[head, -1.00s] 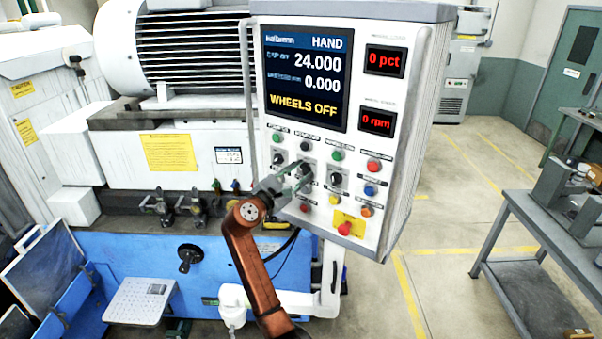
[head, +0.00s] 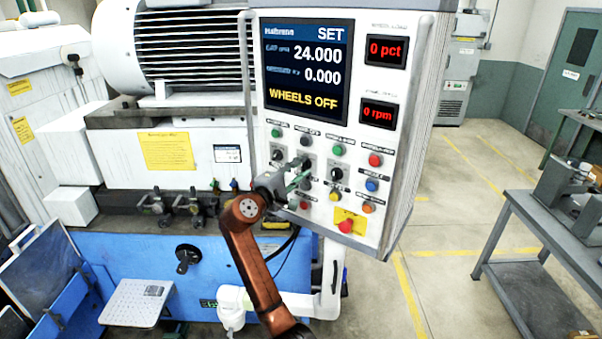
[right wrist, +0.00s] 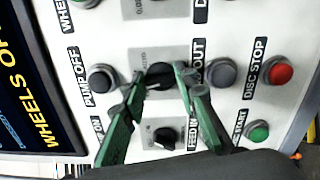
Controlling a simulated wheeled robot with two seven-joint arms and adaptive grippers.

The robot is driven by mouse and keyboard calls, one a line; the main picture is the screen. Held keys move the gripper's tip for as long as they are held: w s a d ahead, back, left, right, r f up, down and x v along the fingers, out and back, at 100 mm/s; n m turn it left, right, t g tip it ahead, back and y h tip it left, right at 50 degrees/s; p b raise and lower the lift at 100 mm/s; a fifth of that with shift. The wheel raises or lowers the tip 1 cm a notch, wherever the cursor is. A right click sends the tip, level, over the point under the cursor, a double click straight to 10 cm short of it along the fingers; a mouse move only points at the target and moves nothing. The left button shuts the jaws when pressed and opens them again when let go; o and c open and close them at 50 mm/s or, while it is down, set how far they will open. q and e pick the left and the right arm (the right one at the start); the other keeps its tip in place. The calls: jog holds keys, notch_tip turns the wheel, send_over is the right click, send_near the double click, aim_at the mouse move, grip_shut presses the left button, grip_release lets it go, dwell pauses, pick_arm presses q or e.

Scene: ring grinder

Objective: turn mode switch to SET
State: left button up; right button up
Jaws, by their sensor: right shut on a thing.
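The control panel (head: 398,215) stands in front of the grinder, and its screen (head: 305,70) reads SET at the top, with 24.000, 0.000 and WHEELS OFF below. The mode switch is a black rotary knob (right wrist: 158,76) on a grey plate, seen in the right wrist view partly behind my fingers. My right gripper (head: 302,172) reaches the panel's face from below. In the right wrist view its green fingers (right wrist: 160,84) sit on either side of the knob, shut on it. In the head view the gripper largely hides the knob. My left gripper is not in view.
A second black rotary switch (right wrist: 166,138) lies close by in the wrist view. Around the knob are a black button (right wrist: 101,78), a grey button (right wrist: 222,73) and a red button (right wrist: 280,70). The red emergency button (head: 346,226) is low on the panel. A grey table (head: 520,215) stands right.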

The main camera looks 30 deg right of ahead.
jog(key=shift+f+m+b, duration=0.2)
jog(key=shift+m+b, duration=0.35)
jog(key=shift+m, duration=0.55)
jog(key=o, duration=1.2)
jog(key=shift+r, duration=0.1)
jog(key=shift+c, duration=0.2)
jog(key=v, duration=1.2)
jog(key=shift+s, duration=0.1)
